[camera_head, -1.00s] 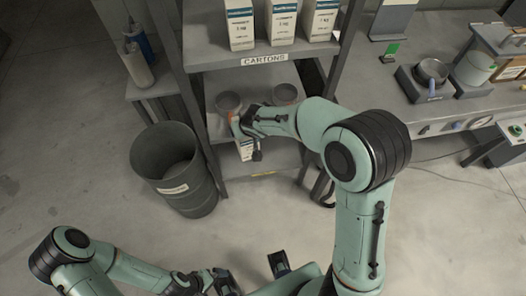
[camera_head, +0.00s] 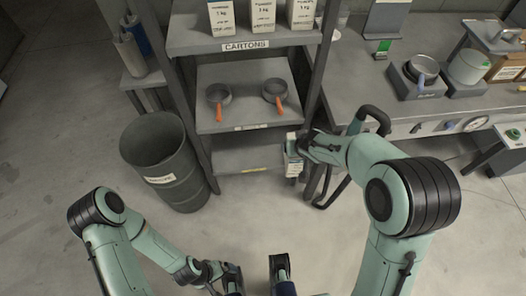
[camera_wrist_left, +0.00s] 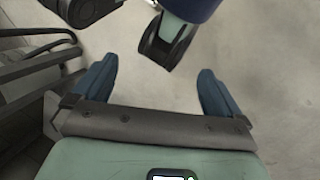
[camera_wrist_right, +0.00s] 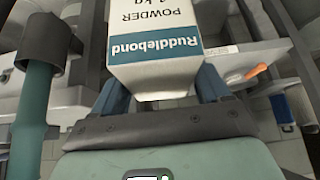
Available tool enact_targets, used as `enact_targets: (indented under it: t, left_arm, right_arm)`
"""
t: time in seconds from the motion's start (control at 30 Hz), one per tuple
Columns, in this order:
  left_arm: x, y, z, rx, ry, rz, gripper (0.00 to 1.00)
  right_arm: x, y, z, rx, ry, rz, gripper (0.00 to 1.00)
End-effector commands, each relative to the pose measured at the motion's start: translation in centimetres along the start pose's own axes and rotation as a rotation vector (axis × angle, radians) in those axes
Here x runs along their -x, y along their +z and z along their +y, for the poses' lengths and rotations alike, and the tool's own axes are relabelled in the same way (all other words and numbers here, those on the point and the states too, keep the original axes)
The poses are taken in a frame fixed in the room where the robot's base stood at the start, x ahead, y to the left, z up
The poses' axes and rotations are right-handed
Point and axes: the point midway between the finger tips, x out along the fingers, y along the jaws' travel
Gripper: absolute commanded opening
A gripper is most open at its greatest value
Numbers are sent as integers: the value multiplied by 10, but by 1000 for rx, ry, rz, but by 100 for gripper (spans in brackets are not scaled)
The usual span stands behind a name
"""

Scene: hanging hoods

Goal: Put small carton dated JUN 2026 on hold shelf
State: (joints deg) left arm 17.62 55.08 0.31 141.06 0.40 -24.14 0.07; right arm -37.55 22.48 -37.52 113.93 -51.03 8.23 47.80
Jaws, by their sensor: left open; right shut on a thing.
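My right gripper (camera_head: 300,150) is shut on a small white carton (camera_head: 293,160), held just right of the shelf rack's front. In the right wrist view the carton (camera_wrist_right: 152,35) has a blue band reading Ruddlebond, with POWDER and 1 kg; no date shows. My left gripper (camera_head: 225,279) is low in the head view; in the left wrist view its fingers (camera_wrist_left: 155,90) are open and empty. More white cartons (camera_head: 262,14) stand on the top shelf (camera_head: 200,38), labelled CARTONS. The lower shelf (camera_head: 240,156) looks bare; its yellow label is unreadable. I cannot tell which shelf is for hold.
Two pans (camera_head: 219,94) with orange handles lie on the middle shelf (camera_head: 247,78). A dark bin (camera_head: 160,150) stands left of the rack. A bench (camera_head: 410,115) with pots and devices is at right. A dark bent handle (camera_head: 372,115) is close by my right forearm. Open floor lies in front.

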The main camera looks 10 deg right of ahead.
Motion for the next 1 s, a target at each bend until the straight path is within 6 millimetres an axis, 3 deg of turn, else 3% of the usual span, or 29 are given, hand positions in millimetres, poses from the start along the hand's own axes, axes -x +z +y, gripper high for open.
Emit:
enact_targets:
  t: [0.03,0.43,1.0]
  left_arm:
    - [-13,-5,-5,2,0,13,100]
    - [-81,-56,-23,7,5,141,100]
    - [-81,-61,-22,6,7,159,100]
  right_arm:
    - [-12,8,-2,2,-5,4,0]
    - [-92,65,-4,8,-6,2,0]
    - [-105,77,-9,-11,6,3,0]
